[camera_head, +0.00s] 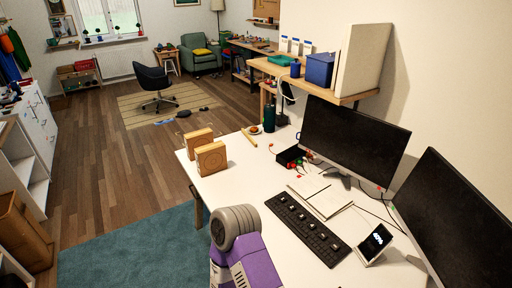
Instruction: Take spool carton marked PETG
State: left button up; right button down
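I can make out no spool carton marked PETG; no such lettering is legible in the head view. On the wall shelf (338,99) at the upper right stand a blue box (319,70), a tall beige panel-like block (360,62) and several small white items with blue tops (295,46). Any writing on them is too small to read. A purple and grey part of my own arm rises at the bottom centre, over the desk's front left edge. Neither gripper's fingers show.
Wooden floor (100,175) lies open at left, beside white shelving (30,172).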

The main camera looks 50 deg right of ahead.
aim_at(195, 139)
jog(key=u, duration=0.2)
jog(key=i, duration=0.75)
jog(key=z, duration=0.75)
jog(key=i, duration=0.75)
jog(key=z, duration=0.45)
jog(key=i, duration=1.25)
jog(key=u, duration=0.4)
